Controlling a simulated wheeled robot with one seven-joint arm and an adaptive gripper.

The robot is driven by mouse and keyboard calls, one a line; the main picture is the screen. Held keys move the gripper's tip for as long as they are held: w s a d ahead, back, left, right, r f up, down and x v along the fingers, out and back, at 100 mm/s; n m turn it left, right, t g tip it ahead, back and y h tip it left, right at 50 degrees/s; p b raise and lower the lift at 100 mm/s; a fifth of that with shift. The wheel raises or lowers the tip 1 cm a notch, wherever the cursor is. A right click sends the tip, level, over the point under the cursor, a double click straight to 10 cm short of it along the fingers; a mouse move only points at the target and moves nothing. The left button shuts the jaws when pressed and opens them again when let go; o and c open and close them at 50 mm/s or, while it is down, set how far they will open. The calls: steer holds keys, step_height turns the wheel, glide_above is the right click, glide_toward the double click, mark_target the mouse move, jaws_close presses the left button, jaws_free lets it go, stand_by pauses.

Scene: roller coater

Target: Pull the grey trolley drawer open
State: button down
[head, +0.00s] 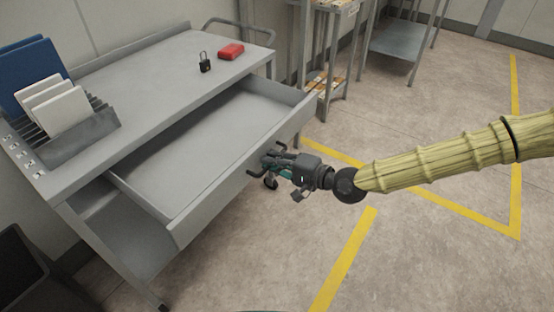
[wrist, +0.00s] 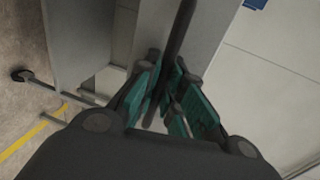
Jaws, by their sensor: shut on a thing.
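The grey trolley (head: 150,82) stands at the left in the head view. Its grey drawer (head: 190,150) is pulled well out towards me, and its inside looks empty. My gripper (head: 268,166) is at the drawer's front panel, shut on the dark bar handle (head: 254,172). In the wrist view the teal finger pads (wrist: 168,95) close around the dark handle (wrist: 180,30), in front of the grey panel. The exact contact of the pads is partly hidden by the fingers.
A shelf stand (head: 325,60) is behind. The floor (head: 430,260) in front is clear, with yellow lines.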

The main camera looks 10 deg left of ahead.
steer(key=c, duration=1.5)
jaws_free()
steer(key=shift+c, duration=0.2)
steer(key=v, duration=1.2)
